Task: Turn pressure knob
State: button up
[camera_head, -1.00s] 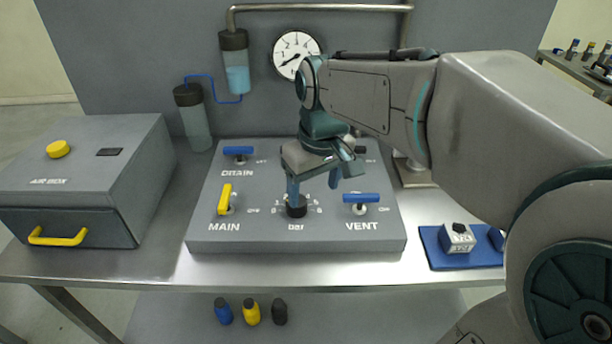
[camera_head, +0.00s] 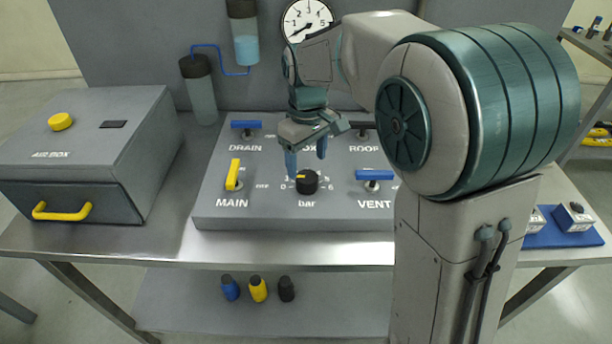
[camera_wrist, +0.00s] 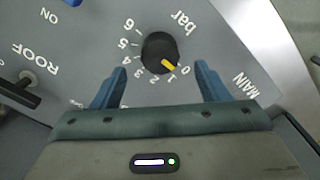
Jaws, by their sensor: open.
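The black pressure knob (camera_head: 306,182) sits at the front middle of the grey panel, above the "bar" label and inside a 0 to 6 scale. In the wrist view the knob (camera_wrist: 158,50) has a yellow mark pointing between 0 and 1. My gripper (camera_head: 306,164) is open and empty, with its blue fingers pointing down just behind and above the knob in the head view. In the wrist view my gripper (camera_wrist: 161,76) has its fingers apart, with the knob beyond and between their tips; I see no contact.
The yellow MAIN handle (camera_head: 233,174) stands left of the knob, and the blue VENT handle (camera_head: 374,175) right. The blue DRAIN handle (camera_head: 246,124) is behind left. A round gauge (camera_head: 307,20) hangs behind. The grey air box (camera_head: 90,150) stands left. My arm covers the panel's right side.

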aim_at(307, 177)
notch_tip(307, 177, down, 6)
jog(key=shift+r, duration=0.1)
jog(key=c, duration=1)
